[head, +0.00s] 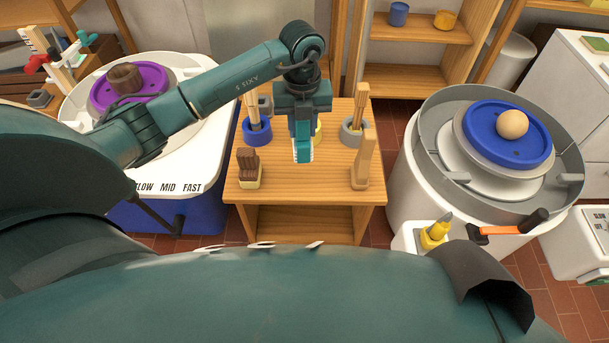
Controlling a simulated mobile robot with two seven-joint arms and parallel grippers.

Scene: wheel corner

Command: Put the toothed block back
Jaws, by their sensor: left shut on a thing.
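My left gripper (303,150) points down over the middle of the small wooden table (295,190). It is shut on a small bright cyan piece with pale ridged edges (303,153), which looks like the toothed block; the fingers hide part of it. I cannot tell whether the piece touches the tabletop. A brown notched piece (247,162) stands in a cream base at the table's left front. A tall light wooden piece (364,160) stands at the right front. My right gripper is out of view.
At left, a wheel carries a purple disc (105,92) with a brown pot. At right, another carries a blue disc (485,140) with a tan ball. The table's front middle is clear.

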